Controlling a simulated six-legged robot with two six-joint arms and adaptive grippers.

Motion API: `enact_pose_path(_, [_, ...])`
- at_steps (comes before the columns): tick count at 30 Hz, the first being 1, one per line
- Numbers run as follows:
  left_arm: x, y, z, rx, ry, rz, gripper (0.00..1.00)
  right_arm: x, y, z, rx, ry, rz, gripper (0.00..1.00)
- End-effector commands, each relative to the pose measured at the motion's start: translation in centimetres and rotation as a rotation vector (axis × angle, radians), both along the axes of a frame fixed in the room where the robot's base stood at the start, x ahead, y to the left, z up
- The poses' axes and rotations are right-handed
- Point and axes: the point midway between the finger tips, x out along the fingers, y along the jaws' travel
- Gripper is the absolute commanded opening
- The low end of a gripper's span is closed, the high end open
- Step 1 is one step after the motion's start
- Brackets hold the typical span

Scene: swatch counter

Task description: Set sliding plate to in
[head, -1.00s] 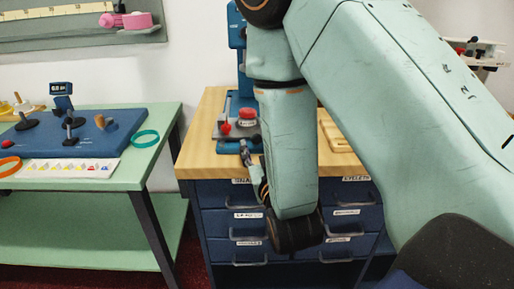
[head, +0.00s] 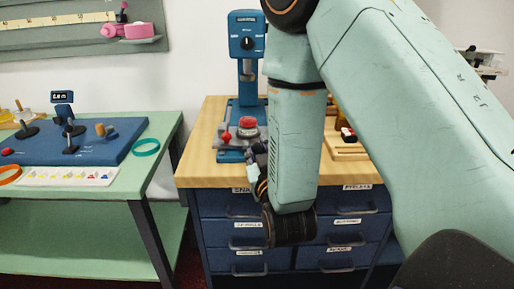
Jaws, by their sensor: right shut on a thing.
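A blue press-like device (head: 246,45) stands on the wooden counter top. At its base is a grey sliding plate (head: 237,141), with a red cap and a small red-tipped lever by it. My right gripper (head: 252,152) is at the front of this plate, low over the counter's front edge. It is shut on what looks like the plate's front part; the fingertips are small and partly hidden by the gripper's own body. My right arm covers the counter just right of the device. My left gripper is not in view.
Blue labelled drawers with handles (head: 248,224) lie below the wooden counter (head: 200,170). A wooden tray (head: 345,152) shows right of my arm.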

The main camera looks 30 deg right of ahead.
Motion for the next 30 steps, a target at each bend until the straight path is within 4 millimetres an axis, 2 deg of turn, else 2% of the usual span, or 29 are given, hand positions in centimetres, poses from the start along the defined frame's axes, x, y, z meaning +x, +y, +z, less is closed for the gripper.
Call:
enact_pose_path(1, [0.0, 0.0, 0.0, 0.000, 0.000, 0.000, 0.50, 0.0, 0.0, 0.0, 0.000, 0.000, 0.000, 0.08])
enact_pose_path(4, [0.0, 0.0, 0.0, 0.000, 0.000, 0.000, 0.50, 0.0, 0.0, 0.0, 0.000, 0.000, 0.000, 0.00])
enact_pose_path(18, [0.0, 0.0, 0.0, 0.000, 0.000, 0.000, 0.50, 0.1, 0.0, 0.0, 0.001, 0.001, 0.000, 0.00])
enact_pose_path(30, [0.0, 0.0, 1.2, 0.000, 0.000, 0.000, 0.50, 3.4, -2.1, 0.1, 0.001, -0.002, -0.001, 0.00])
